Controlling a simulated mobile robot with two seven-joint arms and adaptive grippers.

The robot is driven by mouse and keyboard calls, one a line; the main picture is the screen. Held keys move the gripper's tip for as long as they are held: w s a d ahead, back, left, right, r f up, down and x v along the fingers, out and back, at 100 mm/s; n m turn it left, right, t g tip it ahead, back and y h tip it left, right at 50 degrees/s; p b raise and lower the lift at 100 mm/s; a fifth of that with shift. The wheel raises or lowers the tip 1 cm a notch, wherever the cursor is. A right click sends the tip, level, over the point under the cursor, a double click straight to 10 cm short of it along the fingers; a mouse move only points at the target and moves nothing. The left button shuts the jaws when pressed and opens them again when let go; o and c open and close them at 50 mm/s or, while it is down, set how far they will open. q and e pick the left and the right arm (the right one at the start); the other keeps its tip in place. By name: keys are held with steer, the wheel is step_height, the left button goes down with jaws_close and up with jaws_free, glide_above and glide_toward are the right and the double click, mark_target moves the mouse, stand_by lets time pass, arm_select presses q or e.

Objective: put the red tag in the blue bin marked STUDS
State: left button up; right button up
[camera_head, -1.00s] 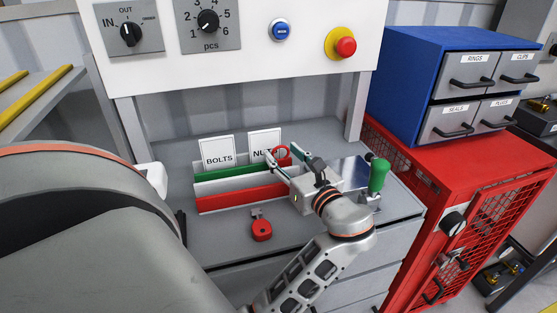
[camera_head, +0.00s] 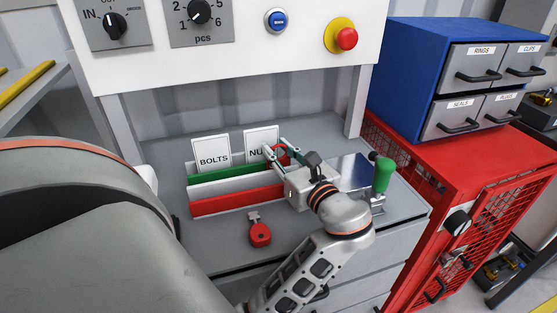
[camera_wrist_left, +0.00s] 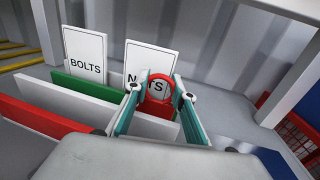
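The red tag (camera_head: 282,155), with a round red loop at its top, stands at the right end of the divided rack, in front of the NUTS card. It also shows in the left wrist view (camera_wrist_left: 158,90). My left gripper (camera_head: 275,149) reaches over the rack, one finger on each side of the tag; both fingertips appear to press on it. The tag's lower part is partly hidden by the fingers and the rack. No blue bin marked STUDS shows in these views. My right gripper is not in view.
The rack has green, white and red dividers (camera_head: 238,200) and a BOLTS card (camera_head: 212,153). A red padlock-like piece (camera_head: 260,233) lies in front. A green-handled clamp (camera_head: 382,175) stands right of the gripper. A blue drawer cabinet (camera_head: 415,75) sits on a red mesh cabinet (camera_head: 455,165).

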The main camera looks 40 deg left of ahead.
arm_select(q)
steer(key=shift+r, duration=0.1)
steer(key=shift+c, duration=0.3)
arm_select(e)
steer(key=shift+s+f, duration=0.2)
arm_select(q)
step_height(320, 180, up, 8)
steer(key=shift+r+p, duration=0.25)
steer(key=shift+p, duration=0.9)
step_height(320, 180, up, 11)
steer(key=p, duration=0.2)
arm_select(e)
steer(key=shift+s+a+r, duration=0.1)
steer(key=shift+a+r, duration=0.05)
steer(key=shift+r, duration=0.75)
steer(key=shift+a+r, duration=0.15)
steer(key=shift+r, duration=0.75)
